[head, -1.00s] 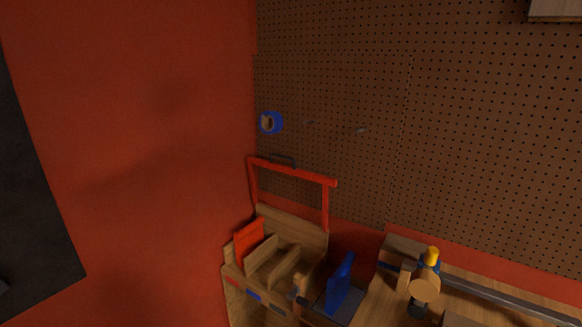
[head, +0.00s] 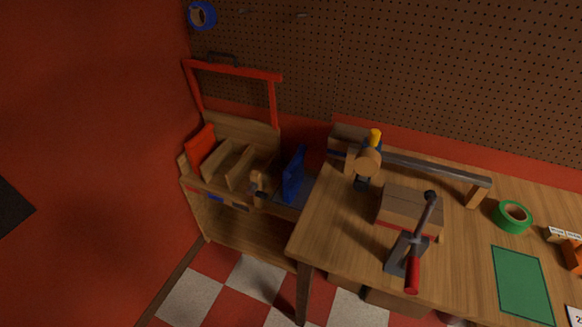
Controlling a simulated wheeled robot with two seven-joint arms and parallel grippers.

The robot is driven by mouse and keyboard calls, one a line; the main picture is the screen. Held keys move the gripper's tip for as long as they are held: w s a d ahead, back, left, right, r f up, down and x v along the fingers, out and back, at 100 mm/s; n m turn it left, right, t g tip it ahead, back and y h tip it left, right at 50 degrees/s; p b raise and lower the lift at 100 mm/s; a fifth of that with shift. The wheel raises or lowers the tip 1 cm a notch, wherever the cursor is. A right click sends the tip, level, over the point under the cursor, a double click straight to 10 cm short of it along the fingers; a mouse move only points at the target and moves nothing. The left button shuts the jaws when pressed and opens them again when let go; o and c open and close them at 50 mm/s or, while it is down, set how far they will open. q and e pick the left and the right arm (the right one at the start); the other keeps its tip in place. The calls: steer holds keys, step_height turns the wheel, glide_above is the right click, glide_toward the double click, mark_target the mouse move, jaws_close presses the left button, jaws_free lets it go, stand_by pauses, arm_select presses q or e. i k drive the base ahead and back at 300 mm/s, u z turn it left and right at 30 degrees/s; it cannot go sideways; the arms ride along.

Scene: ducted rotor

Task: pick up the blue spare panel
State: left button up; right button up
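The blue panel (head: 293,175) stands upright, slightly tilted, on a dark grey surface (head: 294,205) between the wooden rack and the workbench, left of centre in the head view. The wooden rack (head: 238,225) has upright dividers, and a red panel (head: 201,145) stands in its left slot. Small red, blue and dark labels mark the rack's front edge. Neither of my grippers shows in the head view.
A red frame (head: 232,70) rises behind the rack. The workbench (head: 330,215) carries a metal rail (head: 430,168), a wooden block (head: 408,207), a red-handled toggle clamp (head: 412,265), green tape (head: 512,217) and a green mat (head: 522,283). Checkered floor (head: 253,283) lies open in front of the rack.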

mark_target(295, 174)
steer(key=z, duration=0.3)
steer(key=k, duration=0.65)
steer(key=z, duration=0.5)
steer(key=k, duration=0.65)
steer(key=u, duration=0.45)
steer(key=i, duration=1.75)
steer(key=z, duration=0.8)
